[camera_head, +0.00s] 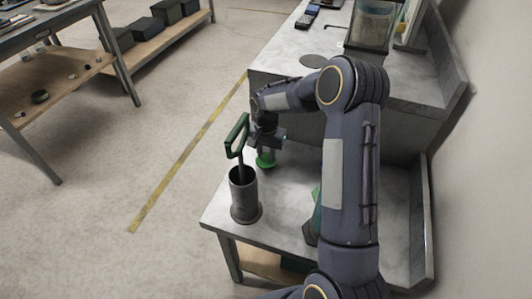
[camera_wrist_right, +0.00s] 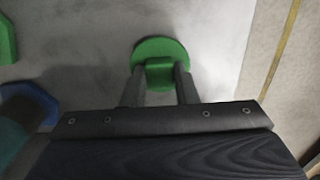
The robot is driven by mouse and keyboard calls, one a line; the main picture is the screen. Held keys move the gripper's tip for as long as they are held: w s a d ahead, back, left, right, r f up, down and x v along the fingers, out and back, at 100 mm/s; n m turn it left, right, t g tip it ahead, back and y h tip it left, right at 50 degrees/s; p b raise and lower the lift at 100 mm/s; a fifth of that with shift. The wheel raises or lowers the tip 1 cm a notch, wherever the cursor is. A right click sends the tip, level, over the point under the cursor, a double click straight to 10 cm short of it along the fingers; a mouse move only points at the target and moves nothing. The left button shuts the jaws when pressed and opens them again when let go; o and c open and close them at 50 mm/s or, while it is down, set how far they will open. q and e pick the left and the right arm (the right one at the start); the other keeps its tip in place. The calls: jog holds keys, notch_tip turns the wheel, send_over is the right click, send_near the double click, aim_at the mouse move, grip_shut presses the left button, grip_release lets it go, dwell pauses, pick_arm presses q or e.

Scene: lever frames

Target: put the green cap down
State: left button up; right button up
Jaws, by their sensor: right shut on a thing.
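The green cap (camera_head: 266,160) is under my right gripper (camera_head: 266,146), over the near metal table, behind and right of the grey cylinder. In the right wrist view the cap (camera_wrist_right: 160,49) shows a round disc with a raised block, and the two fingers of my right gripper (camera_wrist_right: 160,88) are shut on that block. Whether the cap's underside touches the table, I cannot tell. The grey upright cylinder (camera_head: 244,200) stands near the table's front left corner, with a dark green handle (camera_head: 237,134) on a rod rising from it. My left gripper is out of view.
The table top (camera_head: 285,205) is bare between the cylinder and my right arm. A green object (camera_head: 316,207) is partly hidden behind that arm. A raised counter (camera_head: 290,65) stands behind. The right wrist view also shows a blue shape (camera_wrist_right: 32,103) at left.

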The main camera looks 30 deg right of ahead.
aim_at(266, 156)
jog(key=o, duration=1)
jog(key=shift+r, duration=0.4)
notch_tip(266, 156, up, 12)
jog(key=shift+f+p, duration=0.25)
jog(key=shift+p, duration=0.8)
jog(key=shift+a, duration=0.1)
